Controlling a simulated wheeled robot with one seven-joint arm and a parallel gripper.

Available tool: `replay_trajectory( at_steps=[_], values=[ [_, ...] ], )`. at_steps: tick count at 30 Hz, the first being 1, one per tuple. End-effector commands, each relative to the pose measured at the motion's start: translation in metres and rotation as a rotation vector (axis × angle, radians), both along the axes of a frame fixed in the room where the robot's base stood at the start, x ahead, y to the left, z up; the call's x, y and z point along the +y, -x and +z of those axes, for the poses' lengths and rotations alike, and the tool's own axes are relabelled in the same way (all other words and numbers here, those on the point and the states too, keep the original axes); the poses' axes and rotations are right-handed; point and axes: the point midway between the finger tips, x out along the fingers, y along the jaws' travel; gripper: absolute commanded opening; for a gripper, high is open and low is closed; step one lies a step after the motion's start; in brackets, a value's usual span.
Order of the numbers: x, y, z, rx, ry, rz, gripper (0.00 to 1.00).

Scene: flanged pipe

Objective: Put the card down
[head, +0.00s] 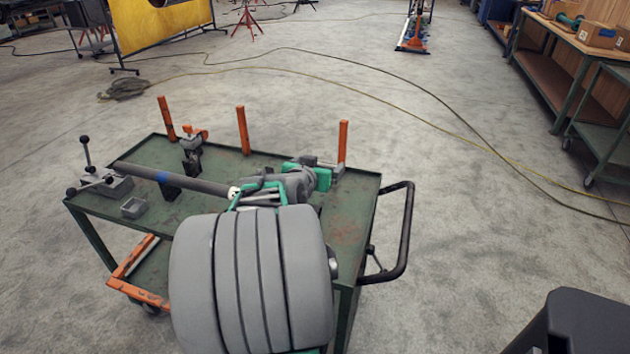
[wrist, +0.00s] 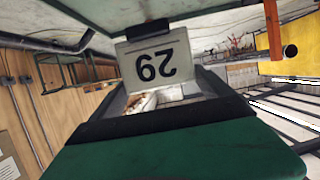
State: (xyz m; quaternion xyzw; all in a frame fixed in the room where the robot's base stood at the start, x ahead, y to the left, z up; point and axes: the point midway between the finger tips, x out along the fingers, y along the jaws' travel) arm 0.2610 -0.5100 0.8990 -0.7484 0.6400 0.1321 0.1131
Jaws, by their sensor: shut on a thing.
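A pale card with a dark "29" (wrist: 152,64), upside down in the wrist view, is held at the far end of my gripper (wrist: 158,103). My gripper is shut on it. In the head view my gripper (head: 240,194) is over the green cart, near the right part of the grey pipe (head: 205,187). A small white patch at its tip may be the card; the number cannot be read there.
The pipe, with a blue band, lies along the green cart (head: 348,230). A small grey open box (head: 133,208) and a grey fixture with black-knobbed levers (head: 101,184) are at the left. Orange posts (head: 243,130) stand along the far edge. A black handle (head: 402,235) is at the right.

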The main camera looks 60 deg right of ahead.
Motion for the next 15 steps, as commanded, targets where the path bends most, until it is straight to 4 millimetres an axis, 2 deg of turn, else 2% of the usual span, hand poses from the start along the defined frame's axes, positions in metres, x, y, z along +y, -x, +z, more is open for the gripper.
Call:
replay_trajectory(
  at_steps=[2, 9, 15],
  values=[
    [-0.015, -0.006, -0.010, 0.002, -0.003, -0.002, 0.43],
    [-0.042, -0.020, -0.050, 0.001, -0.003, 0.000, 0.43],
    [-0.054, -0.025, -0.064, 0.000, -0.001, 0.001, 0.43]
  ],
)
